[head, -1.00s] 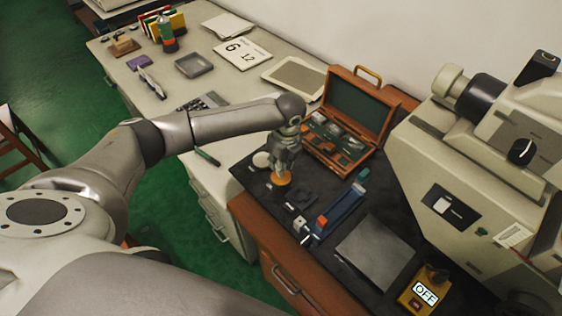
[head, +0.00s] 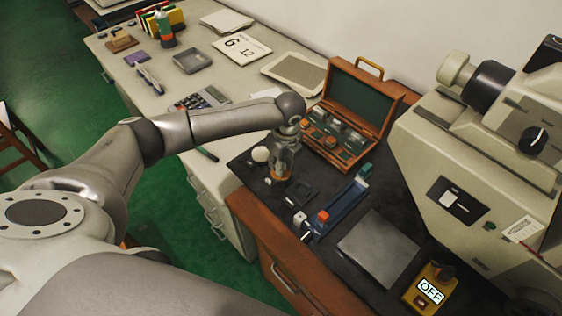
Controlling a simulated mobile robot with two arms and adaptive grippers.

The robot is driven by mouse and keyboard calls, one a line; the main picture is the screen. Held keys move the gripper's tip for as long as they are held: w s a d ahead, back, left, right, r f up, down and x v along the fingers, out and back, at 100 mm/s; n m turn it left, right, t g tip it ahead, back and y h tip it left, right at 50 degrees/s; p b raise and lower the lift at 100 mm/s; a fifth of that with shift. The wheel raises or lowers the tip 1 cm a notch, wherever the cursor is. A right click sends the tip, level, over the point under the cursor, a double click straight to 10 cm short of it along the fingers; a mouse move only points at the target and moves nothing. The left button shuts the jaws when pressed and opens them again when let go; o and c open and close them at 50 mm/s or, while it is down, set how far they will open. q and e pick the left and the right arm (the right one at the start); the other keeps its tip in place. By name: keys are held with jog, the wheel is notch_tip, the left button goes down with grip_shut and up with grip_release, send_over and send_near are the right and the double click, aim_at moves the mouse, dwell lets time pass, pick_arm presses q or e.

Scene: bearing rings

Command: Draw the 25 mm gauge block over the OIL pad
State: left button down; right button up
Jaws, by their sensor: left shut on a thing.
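My left gripper (head: 281,171) points down over the dark mat at the amber round pad (head: 286,178). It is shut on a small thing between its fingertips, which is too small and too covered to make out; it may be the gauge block. The fingers hide much of the amber pad, and I cannot read a label on it or tell whether the held thing touches it. A white round pad (head: 261,154) lies just to the left. The open wooden gauge-block case (head: 374,133) stands behind, with several small blocks inside. My right gripper does not show.
A blue bar-shaped fixture (head: 344,208) and a grey plate (head: 378,248) lie to the right. A yellow box reading OFF (head: 430,290) sits near the front edge. A large beige machine (head: 450,165) fills the right side. A calculator (head: 201,98) lies behind my arm.

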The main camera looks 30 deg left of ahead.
pick_arm(q)
jog(key=shift+f, duration=0.5)
dwell(0.4)
jog(key=shift+w, duration=0.1)
jog(key=shift+w+d, duration=0.25)
jog(key=shift+w, duration=0.2)
jog(key=shift+s+p, duration=0.1)
jog(key=shift+p, duration=0.3)
dwell(1.2)
jog(key=shift+s, duration=0.1)
jog(key=shift+s+a+p, duration=0.35)
jog(key=shift+s+p, duration=0.45)
jog(key=shift+p, duration=0.2)
jog(key=shift+s, duration=0.2)
jog(key=shift+f, duration=0.1)
